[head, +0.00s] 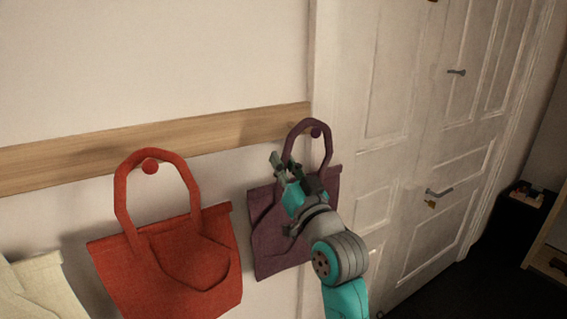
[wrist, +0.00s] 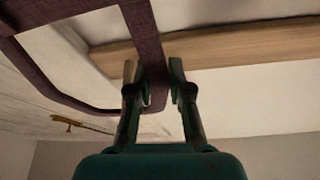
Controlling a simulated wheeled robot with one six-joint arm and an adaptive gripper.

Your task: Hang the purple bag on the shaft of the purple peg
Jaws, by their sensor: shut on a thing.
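The purple bag (head: 265,215) is upright below the right end of the wooden rail, its handle (head: 292,139) raised in a loop. The purple peg (head: 316,132) shows inside the loop, just under its top; I cannot tell whether the handle is around the shaft or in front of the peg. My gripper (head: 281,168) is at the left side of the handle. In the wrist view, the purple strap (wrist: 145,35) passes between the fingers of my gripper (wrist: 156,90), which is shut on it. My arm hides part of the bag's front.
A red bag (head: 165,265) hangs from a red peg (head: 150,166) to the left. A cream bag (head: 35,290) is partly visible at the lower left. The wooden rail (head: 150,143) ends near a white door (head: 385,100) on the right.

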